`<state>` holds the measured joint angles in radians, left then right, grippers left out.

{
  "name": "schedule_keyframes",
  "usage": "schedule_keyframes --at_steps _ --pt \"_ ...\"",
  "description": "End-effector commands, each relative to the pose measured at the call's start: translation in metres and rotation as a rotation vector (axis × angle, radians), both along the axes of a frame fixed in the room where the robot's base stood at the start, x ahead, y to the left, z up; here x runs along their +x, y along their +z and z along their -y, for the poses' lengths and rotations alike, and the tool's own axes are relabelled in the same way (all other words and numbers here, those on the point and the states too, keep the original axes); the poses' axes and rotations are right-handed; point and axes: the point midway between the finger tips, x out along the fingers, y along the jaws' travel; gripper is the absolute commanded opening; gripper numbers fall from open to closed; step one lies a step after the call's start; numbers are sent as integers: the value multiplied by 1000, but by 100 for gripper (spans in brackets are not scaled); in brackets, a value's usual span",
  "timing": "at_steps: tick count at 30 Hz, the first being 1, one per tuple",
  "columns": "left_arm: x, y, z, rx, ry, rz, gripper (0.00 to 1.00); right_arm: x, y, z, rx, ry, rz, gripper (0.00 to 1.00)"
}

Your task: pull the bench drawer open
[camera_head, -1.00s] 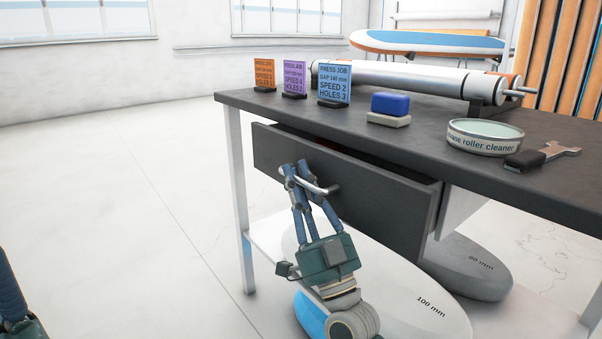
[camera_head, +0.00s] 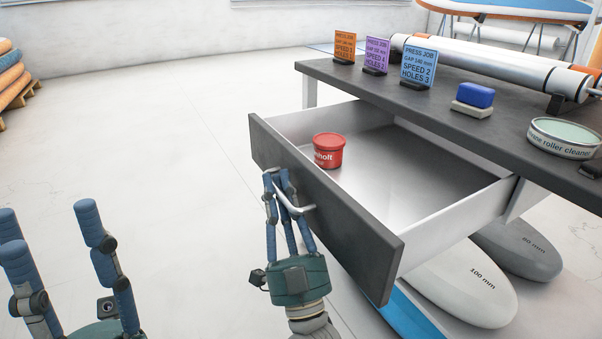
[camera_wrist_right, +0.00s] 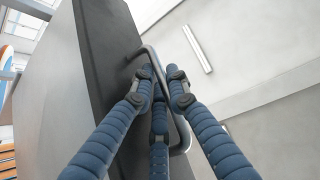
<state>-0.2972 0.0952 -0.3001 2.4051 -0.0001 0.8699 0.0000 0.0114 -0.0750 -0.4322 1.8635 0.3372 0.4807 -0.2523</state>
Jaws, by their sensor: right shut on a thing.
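The bench drawer (camera_head: 350,232) is pulled well out from under the dark bench top (camera_head: 425,105), and its pale inside shows. A red tin (camera_head: 328,150) stands inside near the front panel, towards the left end. My right gripper (camera_head: 278,185) is shut on the metal drawer handle (camera_head: 302,208) at the front panel. The right wrist view shows its blue fingers around the handle (camera_wrist_right: 187,140), with the dark panel (camera_wrist_right: 105,55) beside them. My left gripper (camera_head: 62,235) is at the lower left, fingers spread and empty, away from the drawer.
On the bench stand small job cards (camera_head: 418,66), a blue block on a pale base (camera_head: 474,97), a roller cleaner tin (camera_head: 563,138) and a long roller (camera_head: 490,66). Grey rounded boards (camera_head: 470,280) lie below the drawer.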

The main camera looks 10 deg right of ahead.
Motion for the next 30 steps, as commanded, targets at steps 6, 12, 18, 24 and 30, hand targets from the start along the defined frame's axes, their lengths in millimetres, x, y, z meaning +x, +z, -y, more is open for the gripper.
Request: schedule_keyframes --at_steps 6,12,18,24,30 --pt "0 -2 0 -1 -1 -15 40 -5 -1 -14 2 2 -3 0" --pt "-1 -3 0 -1 -1 -16 40 -6 -2 -16 2 2 -3 0" --pt "-1 -3 0 -1 -1 -16 40 -6 -2 -16 1 1 -2 0" --pt "-1 -3 0 -1 -2 -16 40 -6 -2 -15 1 0 -1 24" --pt "-1 -2 -1 -2 0 -13 40 -7 -3 -15 0 0 -1 24"
